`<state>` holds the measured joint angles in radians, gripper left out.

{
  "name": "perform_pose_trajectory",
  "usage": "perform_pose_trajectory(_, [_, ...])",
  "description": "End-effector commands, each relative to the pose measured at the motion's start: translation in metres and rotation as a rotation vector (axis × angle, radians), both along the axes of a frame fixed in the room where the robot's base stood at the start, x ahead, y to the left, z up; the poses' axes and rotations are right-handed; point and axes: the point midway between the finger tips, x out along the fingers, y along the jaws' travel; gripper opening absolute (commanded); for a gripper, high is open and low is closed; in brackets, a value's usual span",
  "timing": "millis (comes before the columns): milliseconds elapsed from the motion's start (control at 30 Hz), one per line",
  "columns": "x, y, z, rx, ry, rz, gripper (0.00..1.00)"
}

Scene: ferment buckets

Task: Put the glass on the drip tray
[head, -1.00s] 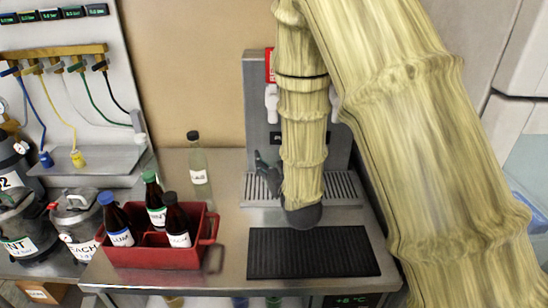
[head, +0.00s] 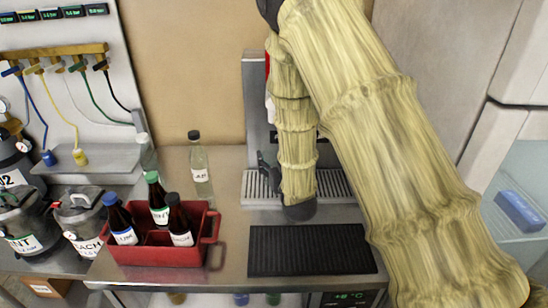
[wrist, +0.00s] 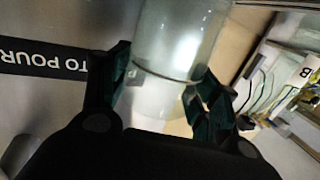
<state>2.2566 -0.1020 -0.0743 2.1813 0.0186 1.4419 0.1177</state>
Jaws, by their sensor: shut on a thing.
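My gripper (head: 264,164) is in front of the dispenser, above the left part of the slotted drip tray (head: 254,188). In the wrist view its two dark green fingers (wrist: 160,92) are shut on a clear glass (wrist: 185,38), one on each side. The glass looks empty, and its far end runs out of the top of the picture. In the head view I cannot make out the glass, and my arm covers the middle of the tray. I cannot tell whether the glass touches the tray.
The dispenser (head: 255,110) stands behind the tray, with a "TO POUR" label (wrist: 40,58) in the wrist view. A black ribbed mat (head: 310,252) lies in front. A red caddy (head: 160,255) with three bottles and a clear bottle (head: 200,170) stand left.

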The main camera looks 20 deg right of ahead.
Motion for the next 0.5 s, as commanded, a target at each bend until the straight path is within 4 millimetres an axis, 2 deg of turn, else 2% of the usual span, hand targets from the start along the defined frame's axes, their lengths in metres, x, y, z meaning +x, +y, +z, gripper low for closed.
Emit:
perform_pose_trajectory(367, [0.0002,0.0002,-0.004,0.0,-0.001,0.0,0.17])
perform_pose_trajectory(400, [0.0001,0.0002,-0.0028,0.0,-0.001,0.0,0.69])
perform_pose_trajectory(500, [0.0001,0.0002,-0.0028,0.0,-0.001,0.0,0.83])
